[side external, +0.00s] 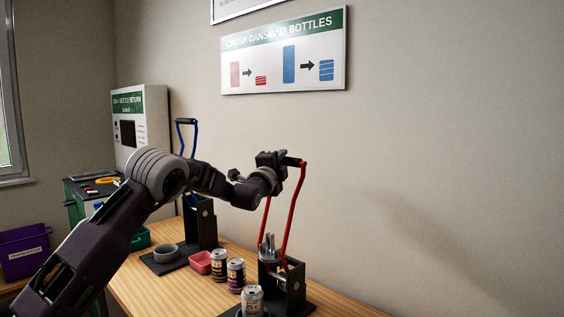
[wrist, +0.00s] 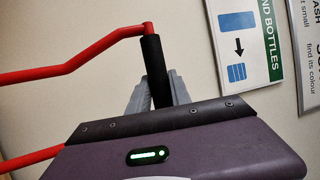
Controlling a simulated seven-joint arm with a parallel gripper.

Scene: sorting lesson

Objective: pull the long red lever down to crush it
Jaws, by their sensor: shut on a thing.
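The long red lever (side external: 293,215) stands raised on the dark can crusher (side external: 294,284), its two red rods running up to a black crossbar grip. My gripper (side external: 284,160) is at the top of the lever, shut on that black grip. In the wrist view the black grip (wrist: 152,62) passes between the grey fingers of my gripper (wrist: 157,92), and the red rods (wrist: 75,63) run off to the left. A silvery can (side external: 252,301) stands at the front of the crusher's base; the picture's lower edge cuts off the base there. Whether it sits in the crushing spot I cannot tell.
A second crusher with a blue lever (side external: 183,135) stands further back. The wall is close behind.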

